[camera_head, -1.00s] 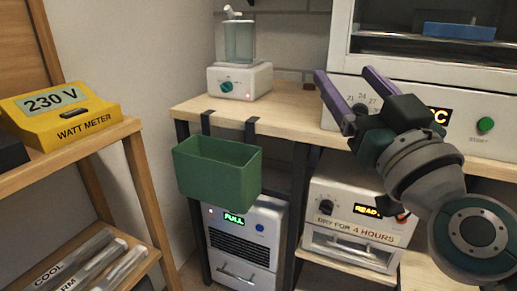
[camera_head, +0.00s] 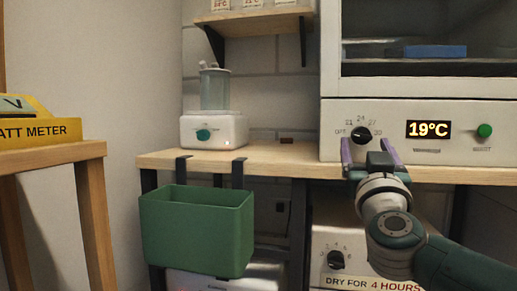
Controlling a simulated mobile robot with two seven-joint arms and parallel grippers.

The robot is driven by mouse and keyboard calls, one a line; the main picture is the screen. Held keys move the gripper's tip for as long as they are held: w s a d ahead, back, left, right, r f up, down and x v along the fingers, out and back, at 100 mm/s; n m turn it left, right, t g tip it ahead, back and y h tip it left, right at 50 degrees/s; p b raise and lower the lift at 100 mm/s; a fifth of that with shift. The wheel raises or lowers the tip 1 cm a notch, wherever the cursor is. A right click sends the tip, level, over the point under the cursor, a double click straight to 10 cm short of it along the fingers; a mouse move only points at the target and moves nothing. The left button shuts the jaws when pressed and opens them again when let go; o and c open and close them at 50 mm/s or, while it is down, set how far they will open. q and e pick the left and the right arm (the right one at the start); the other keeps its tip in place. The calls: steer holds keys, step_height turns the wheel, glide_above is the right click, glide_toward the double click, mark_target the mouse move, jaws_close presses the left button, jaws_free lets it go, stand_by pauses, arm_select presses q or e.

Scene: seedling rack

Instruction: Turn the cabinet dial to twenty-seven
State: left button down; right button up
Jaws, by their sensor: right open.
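The cabinet dial (camera_head: 361,135) is a black round knob on the white front panel of the cabinet (camera_head: 460,109). Marks around it include OFF, 21, 24, 27 and 30. Its pointer is too small to read surely. The display (camera_head: 428,129) right of it reads 19°C. My right gripper (camera_head: 370,147) is open and empty, its two purple fingers pointing up at the panel just below the dial. One finger is to the left of the dial and one to the right. I cannot tell whether they touch the panel. My left gripper is not in view.
A green button (camera_head: 484,130) sits on the panel's right. A white humidifier-like device (camera_head: 214,131) stands on the wooden bench (camera_head: 250,157). A green bin (camera_head: 197,232) hangs from the bench edge. A white dryer (camera_head: 333,240) with a dial is below. A yellow watt meter (camera_head: 35,132) is at left.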

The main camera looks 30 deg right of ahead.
mark_target(362, 136)
steer(key=shift+b+x, duration=0.3)
steer(key=shift+x, duration=0.95)
jaws_close()
